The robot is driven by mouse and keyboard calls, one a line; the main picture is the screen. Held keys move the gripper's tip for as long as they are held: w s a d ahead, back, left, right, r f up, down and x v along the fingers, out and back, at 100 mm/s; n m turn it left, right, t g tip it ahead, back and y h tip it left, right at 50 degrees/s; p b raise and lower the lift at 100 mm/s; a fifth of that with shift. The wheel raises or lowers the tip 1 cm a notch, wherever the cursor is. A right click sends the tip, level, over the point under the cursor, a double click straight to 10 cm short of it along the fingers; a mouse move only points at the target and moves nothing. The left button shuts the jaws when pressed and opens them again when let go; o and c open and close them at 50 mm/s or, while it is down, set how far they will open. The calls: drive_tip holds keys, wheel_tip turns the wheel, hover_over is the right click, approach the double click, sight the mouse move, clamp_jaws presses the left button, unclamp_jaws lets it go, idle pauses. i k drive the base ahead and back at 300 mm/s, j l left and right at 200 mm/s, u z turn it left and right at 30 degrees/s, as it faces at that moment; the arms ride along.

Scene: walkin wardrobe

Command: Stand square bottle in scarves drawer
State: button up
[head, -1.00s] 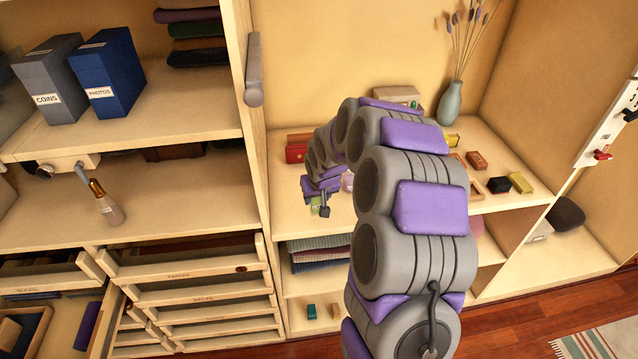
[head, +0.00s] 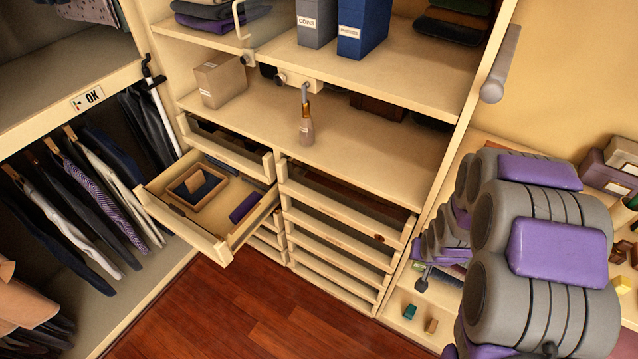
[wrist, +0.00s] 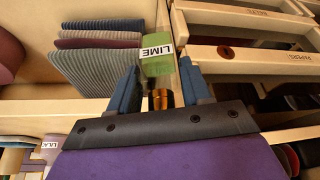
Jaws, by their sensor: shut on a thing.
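In the head view my arm covers the right side, and I cannot make out the bottle there. An open drawer (head: 228,246) stands pulled out at the left of the drawer stack. It holds a tray (head: 215,197) with a tan and dark blue item, and a purple roll (head: 244,207). I cannot read its label, so I cannot confirm it is the scarves drawer.
Shut-looking drawers (head: 345,240) are right of the open one. Hanging clothes (head: 85,205) are on the left. Folded textiles (wrist: 98,58) lie near my gripper. The wooden floor (head: 240,310) before the drawers is clear.

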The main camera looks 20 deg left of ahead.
sight(218, 210)
drive_tip(key=j+z, duration=0.15)
drive_tip(key=j, duration=0.45)
drive_tip(key=j+z, duration=0.1)
drive_tip(key=j, duration=0.45)
drive_tip(key=k+j+z, duration=0.15)
drive_tip(key=j, duration=0.45)
drive_tip(key=k+j+z, duration=0.15)
drive_tip(key=j, duration=0.4)
drive_tip(key=j+z, duration=0.1)
drive_tip(key=j, duration=0.45)
drive_tip(key=k+j+z, duration=0.15)
drive_tip(key=j, duration=0.4)
drive_tip(key=k+j+z, duration=0.15)
drive_tip(key=j, duration=0.4)
drive_tip(key=k+j+z, duration=0.1)
drive_tip(key=k+j, duration=0.2)
drive_tip(key=j, duration=0.15)
